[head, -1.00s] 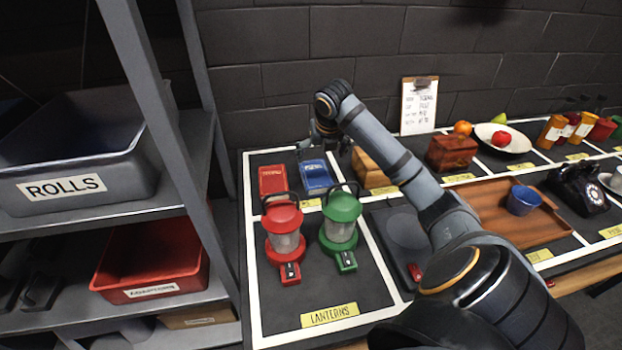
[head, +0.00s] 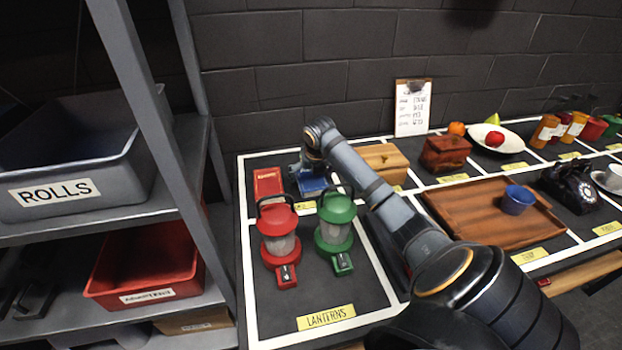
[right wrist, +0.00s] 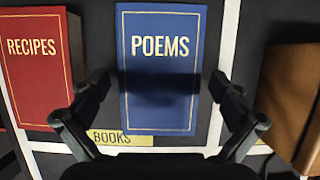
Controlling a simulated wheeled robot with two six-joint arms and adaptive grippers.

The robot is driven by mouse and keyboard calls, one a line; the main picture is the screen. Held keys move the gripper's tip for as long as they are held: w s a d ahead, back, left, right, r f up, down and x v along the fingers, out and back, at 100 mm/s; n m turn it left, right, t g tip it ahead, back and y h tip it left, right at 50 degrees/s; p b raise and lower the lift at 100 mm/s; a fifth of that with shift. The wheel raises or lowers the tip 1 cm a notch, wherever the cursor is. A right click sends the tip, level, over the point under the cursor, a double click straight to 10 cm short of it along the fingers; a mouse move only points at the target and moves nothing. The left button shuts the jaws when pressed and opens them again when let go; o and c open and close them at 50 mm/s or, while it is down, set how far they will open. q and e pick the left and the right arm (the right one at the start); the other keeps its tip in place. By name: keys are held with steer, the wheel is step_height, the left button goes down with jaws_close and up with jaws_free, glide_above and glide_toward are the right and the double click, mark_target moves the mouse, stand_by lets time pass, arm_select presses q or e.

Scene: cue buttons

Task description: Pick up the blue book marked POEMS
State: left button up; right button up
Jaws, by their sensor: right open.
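The blue book marked POEMS (right wrist: 160,65) lies flat on the dark table in the right wrist view, with a finger of my right gripper (right wrist: 160,108) on each side of it. The fingers are open and apart from the book's edges, and a shadow falls across the cover. In the head view the blue book (head: 308,185) is partly hidden behind my right gripper (head: 310,172), which is over it. A red book marked RECIPES (right wrist: 35,65) lies to its left. My left gripper is not in view.
A yellow BOOKS label (right wrist: 122,138) lies at the book's near edge. A red lantern (head: 279,240) and a green lantern (head: 335,230) stand in front of the books. A wooden box (head: 383,162) is to the right. A shelf with bins (head: 80,165) stands at the left.

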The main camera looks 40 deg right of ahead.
mark_target(311, 176)
steer(key=c, duration=1.3)
step_height(311, 176, up, 10)
steer(key=shift+r+p, duration=0.1)
steer(key=shift+p, duration=0.2)
